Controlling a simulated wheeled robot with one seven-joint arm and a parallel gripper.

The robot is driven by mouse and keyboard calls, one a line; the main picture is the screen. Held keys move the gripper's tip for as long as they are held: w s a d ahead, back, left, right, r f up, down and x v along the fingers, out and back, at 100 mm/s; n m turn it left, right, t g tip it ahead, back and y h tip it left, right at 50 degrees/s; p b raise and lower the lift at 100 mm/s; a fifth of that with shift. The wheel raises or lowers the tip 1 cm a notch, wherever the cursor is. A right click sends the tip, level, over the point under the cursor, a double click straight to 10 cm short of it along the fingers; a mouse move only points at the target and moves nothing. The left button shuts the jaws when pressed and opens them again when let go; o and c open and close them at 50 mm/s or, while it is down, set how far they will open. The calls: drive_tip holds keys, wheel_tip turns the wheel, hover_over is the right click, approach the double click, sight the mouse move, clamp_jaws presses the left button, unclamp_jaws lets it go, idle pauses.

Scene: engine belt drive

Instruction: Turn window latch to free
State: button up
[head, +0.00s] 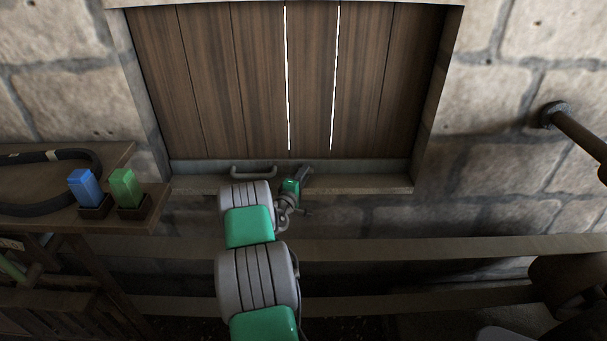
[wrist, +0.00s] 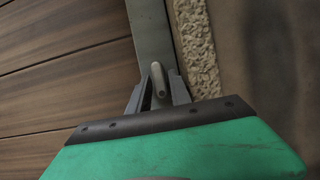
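The window shutter (head: 232,80) is made of dark wooden planks and is closed in its stone opening. A grey metal strip (wrist: 152,35) runs along its lower edge. In the wrist view a small rounded metal latch (wrist: 160,82) stands out from this strip. My gripper (wrist: 159,80) has one finger on each side of the latch, with a narrow gap still showing beside it. Contact is unclear. In the head view my gripper (head: 305,173) is at the sill, right of centre, and it hides the latch there.
A U-shaped metal handle (head: 253,173) sits on the strip left of my gripper. A blue block (head: 84,187) and a green block (head: 124,187) stand on a wooden bench at left, near a black belt (head: 60,156). A metal bar (head: 580,132) juts from the wall at right.

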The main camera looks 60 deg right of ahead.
clamp_jaws()
idle(0.4)
